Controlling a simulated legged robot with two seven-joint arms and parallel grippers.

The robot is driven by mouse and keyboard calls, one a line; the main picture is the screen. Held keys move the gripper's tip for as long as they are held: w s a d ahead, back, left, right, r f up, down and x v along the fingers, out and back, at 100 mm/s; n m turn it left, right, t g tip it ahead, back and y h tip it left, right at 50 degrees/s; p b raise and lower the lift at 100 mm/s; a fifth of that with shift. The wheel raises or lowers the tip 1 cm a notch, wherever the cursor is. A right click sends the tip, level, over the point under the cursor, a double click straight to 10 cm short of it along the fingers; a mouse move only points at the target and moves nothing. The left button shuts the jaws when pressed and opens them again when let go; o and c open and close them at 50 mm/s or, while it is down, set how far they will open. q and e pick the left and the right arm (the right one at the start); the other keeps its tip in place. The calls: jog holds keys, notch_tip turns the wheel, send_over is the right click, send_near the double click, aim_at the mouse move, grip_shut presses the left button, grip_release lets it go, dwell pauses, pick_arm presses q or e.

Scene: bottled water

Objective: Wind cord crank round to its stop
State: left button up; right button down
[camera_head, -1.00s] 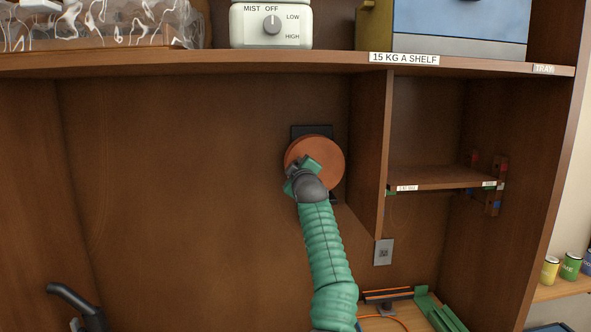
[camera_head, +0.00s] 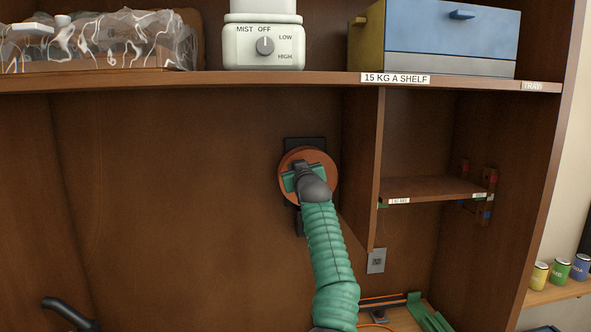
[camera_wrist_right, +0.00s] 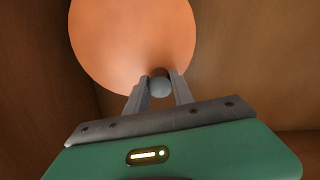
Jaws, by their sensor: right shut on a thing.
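The cord crank is an orange-brown disc (camera_head: 325,178) on a black mount fixed to the back panel of the cabinet. In the right wrist view the disc (camera_wrist_right: 135,40) fills the top, and a small rounded grey knob (camera_wrist_right: 159,86) sits at its lower edge. My right gripper (camera_wrist_right: 158,88) is shut on this knob, with one finger on each side. In the head view my right gripper (camera_head: 303,168) covers the middle and lower left of the disc, and its green arm hides the knob there.
A shelf (camera_head: 200,82) runs above the crank, bearing a mist machine (camera_head: 264,45), a blue-fronted box (camera_head: 450,35) and a plastic-wrapped pack (camera_head: 100,40). A divider (camera_head: 363,170) stands close right of the crank. The panel to its left is clear.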

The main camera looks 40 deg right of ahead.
jog(key=shift+d+f, duration=0.1)
jog(key=shift+f, duration=0.05)
dwell(0.3)
jog(key=c, duration=1.4)
grip_release()
jog(key=o, duration=0.3)
jog(key=shift+w+d, duration=0.1)
jog(key=shift+d, duration=0.1)
jog(key=b+v, duration=1.6)
jog(key=b, duration=0.2)
jog(key=shift+s+a, duration=0.2)
jog(key=shift+s, duration=0.1)
jog(key=shift+f, duration=0.1)
jog(key=shift+c, duration=0.2)
